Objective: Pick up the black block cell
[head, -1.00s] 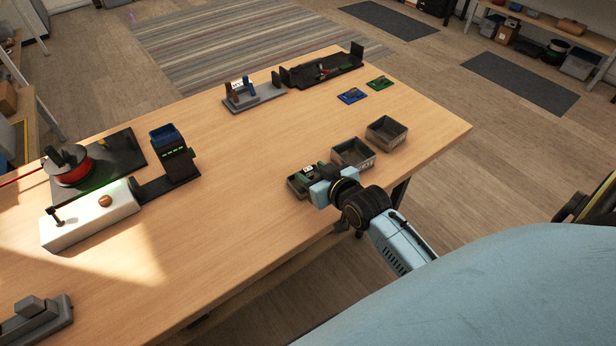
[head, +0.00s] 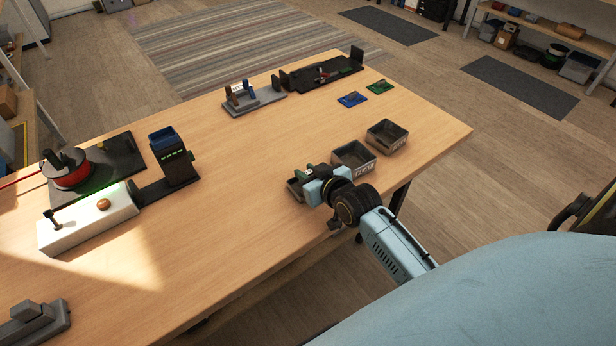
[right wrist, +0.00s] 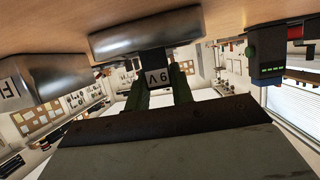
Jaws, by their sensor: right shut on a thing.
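My right gripper (head: 312,180) is over the near-left small bin (head: 293,191) at the table's front edge. In the right wrist view its two dark green fingers (right wrist: 159,86) are shut on the black block cell (right wrist: 155,76), which has a pale "9V" label. The cell is held between the fingertips, apart from the bin's wall (right wrist: 145,35) as far as I can tell. In the head view the gripper largely hides the cell and part of the bin. My left gripper is not in view.
Two more grey bins, a middle one (head: 353,157) and a right one (head: 387,136), stand beside it. Blue (head: 351,99) and green (head: 380,87) boards lie farther back. A dark stand with a blue top (head: 172,155) is at left. The table's middle is clear.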

